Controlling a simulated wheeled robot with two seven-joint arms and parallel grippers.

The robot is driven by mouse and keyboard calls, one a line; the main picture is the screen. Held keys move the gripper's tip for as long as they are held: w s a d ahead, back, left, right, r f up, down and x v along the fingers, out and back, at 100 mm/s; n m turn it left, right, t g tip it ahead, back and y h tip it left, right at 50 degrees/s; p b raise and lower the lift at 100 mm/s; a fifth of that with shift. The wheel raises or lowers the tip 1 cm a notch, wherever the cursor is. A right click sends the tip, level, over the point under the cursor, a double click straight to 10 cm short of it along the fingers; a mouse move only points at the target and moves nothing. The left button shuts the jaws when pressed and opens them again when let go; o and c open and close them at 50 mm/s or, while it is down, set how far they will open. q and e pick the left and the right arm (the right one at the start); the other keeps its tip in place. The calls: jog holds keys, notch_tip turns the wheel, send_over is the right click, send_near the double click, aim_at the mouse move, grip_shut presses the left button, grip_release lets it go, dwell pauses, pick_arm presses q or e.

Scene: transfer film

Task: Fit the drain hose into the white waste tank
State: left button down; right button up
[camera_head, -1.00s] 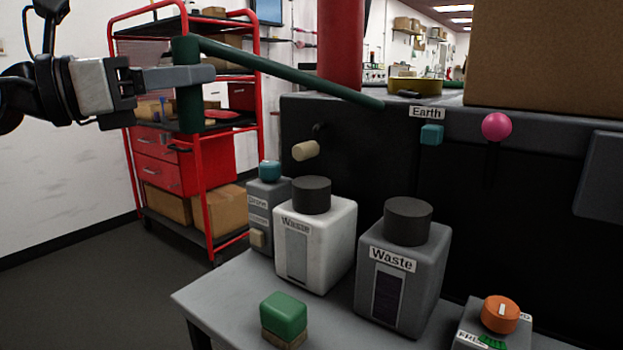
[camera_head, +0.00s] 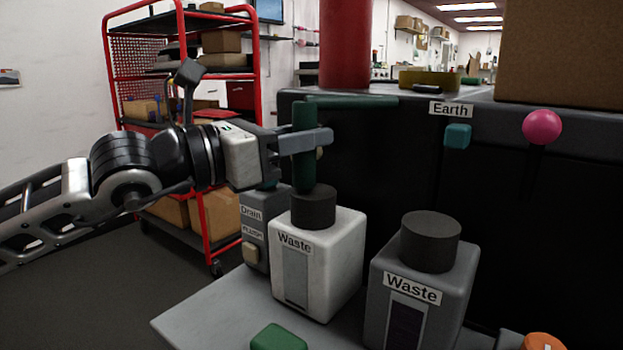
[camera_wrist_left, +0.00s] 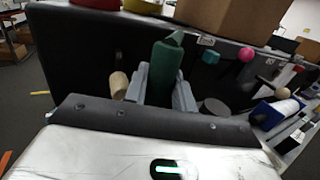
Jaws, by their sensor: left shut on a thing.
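The drain hose (camera_head: 304,172) is dark green, with an upright end piece and a length running right from its top towards the bench. My left gripper (camera_head: 305,142) is shut on the upright piece. The hose also shows between the fingers in the left wrist view (camera_wrist_left: 164,78). The white waste tank (camera_head: 338,262) stands on a grey shelf with a dark round cap (camera_head: 313,212) on top. The hose's lower end meets or overlaps the cap's top in the head view; I cannot tell whether it has entered. My right gripper is not in view.
A grey waste tank (camera_head: 450,294) stands right of the white one. A grey drain box (camera_head: 251,203) is behind left. A green block (camera_head: 279,338) lies in front on the shelf (camera_head: 215,312). A black panel with an Earth label (camera_head: 450,109) rises behind. A red cart stands at left.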

aim_at(296, 176)
pick_arm(q)
jog(key=shift+w+d+f, duration=0.1)
jog(key=shift+d+f, duration=0.35)
jog(key=shift+f, duration=0.15)
jog(key=shift+d+f, duration=0.15)
jog(key=shift+f, duration=1.5)
jog(key=c, duration=1.4)
grip_release()
jog(key=shift+c, duration=0.2)
jog(key=v, duration=0.7)
jog(key=shift+r, duration=0.1)
